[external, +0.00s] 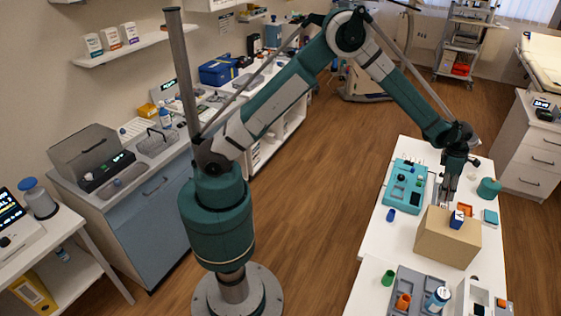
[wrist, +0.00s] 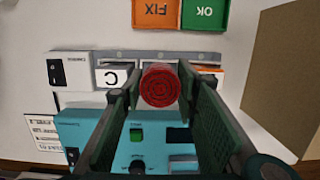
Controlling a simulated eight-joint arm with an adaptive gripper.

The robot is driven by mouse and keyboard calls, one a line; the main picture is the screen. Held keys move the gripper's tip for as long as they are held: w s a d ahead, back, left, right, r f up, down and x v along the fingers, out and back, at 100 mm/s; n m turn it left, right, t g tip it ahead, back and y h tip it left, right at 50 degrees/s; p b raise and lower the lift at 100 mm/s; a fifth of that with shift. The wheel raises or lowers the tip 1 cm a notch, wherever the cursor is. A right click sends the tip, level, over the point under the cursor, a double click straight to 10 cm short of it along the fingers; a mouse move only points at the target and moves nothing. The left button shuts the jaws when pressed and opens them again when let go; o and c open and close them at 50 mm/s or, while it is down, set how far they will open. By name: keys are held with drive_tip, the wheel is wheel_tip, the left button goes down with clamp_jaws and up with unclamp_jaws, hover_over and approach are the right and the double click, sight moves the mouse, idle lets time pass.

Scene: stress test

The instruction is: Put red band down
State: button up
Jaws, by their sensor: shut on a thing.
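In the wrist view the red band (wrist: 160,86) shows as a round, ribbed red thing between the two fingertips of my gripper (wrist: 158,92). My gripper is shut on it. The band is over a grey rack strip (wrist: 190,56) with a white block marked C (wrist: 110,77) to its left. How high it is above the strip I cannot tell. In the external view my gripper (external: 444,197) is low over the white table, behind the cardboard box (external: 445,240); the band cannot be made out there.
An orange FIX tray (wrist: 158,12) and a green OK tray (wrist: 205,14) lie beyond the strip. A teal device (wrist: 140,150) with knobs and a screen lies on the near side. The cardboard box (wrist: 285,80) stands close on the right. Bare white table (wrist: 60,22) shows at upper left.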

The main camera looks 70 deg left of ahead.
drive_tip(key=shift+f, duration=0.85)
drive_tip(key=shift+f+b, duration=0.45)
drive_tip(key=shift+f, duration=0.05)
drive_tip(key=o, duration=0.6)
drive_tip(key=shift+r, duration=0.15)
drive_tip(key=shift+r+p, duration=0.5)
drive_tip(key=shift+r, duration=0.05)
drive_tip(key=r, duration=0.3)
drive_tip(key=a+r, duration=0.1)
drive_tip(key=r, duration=0.3)
drive_tip(key=s+r, duration=0.1)
drive_tip(key=r, duration=0.3)
drive_tip(key=shift+s+a+r, duration=0.1)
drive_tip(key=shift+a+r, duration=0.05)
drive_tip(key=shift+r, duration=0.1)
